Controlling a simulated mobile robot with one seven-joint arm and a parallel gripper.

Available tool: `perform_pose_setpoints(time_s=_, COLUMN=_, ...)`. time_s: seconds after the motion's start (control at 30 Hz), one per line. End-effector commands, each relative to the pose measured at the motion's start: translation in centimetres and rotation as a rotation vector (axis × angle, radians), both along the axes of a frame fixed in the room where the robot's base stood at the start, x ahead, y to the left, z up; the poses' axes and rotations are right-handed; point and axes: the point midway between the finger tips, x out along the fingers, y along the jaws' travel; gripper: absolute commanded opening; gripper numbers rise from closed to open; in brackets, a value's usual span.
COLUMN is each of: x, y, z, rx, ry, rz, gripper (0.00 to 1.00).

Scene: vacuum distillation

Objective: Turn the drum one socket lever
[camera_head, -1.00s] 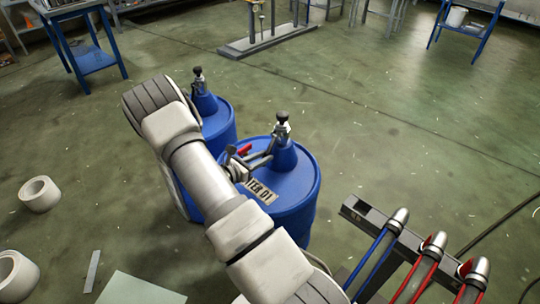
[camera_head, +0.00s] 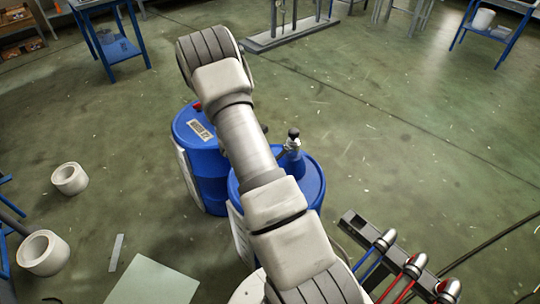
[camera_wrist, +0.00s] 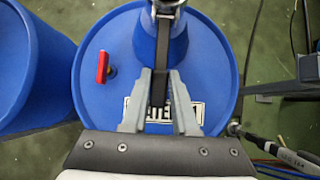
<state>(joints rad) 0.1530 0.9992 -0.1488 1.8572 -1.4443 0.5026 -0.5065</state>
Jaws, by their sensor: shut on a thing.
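In the wrist view my gripper (camera_wrist: 161,84) is shut on a dark, straight lever (camera_wrist: 165,55). The lever runs down the picture from a metal fitting at the top edge, over the blue cone-shaped socket (camera_wrist: 145,42). Below lies the blue drum (camera_wrist: 118,35) with a partly covered label (camera_wrist: 135,110) and a red handle (camera_wrist: 103,67) to the left of the lever. In the head view the nearer drum (camera_head: 313,183) and its capped socket (camera_head: 292,145) show beside my arm. My arm hides the gripper and lever there.
A second blue drum (camera_head: 207,165) stands close on the left. A metal rack with blue and red hoses (camera_head: 395,268) is at lower right. White rings (camera_head: 70,179) lie on the floor at left. Open floor (camera_head: 400,110) spreads behind and to the right.

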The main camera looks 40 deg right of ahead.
Motion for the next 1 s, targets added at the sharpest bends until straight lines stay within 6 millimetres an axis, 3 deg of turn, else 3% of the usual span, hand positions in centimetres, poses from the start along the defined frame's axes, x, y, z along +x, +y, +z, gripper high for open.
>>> perform_pose_setpoints(time_s=0.03, x=0.0, y=0.1, z=1.0, rx=0.032, ry=0.001, rz=-0.002, gripper=0.0)
perform_pose_setpoints(time_s=0.4, x=0.0, y=-0.1, z=2.6, rx=0.231, ry=0.015, rz=-0.004, gripper=0.0)
perform_pose_setpoints(time_s=1.0, x=0.1, y=-0.3, z=3.3, rx=0.407, ry=0.033, rz=0.001, gripper=0.0)
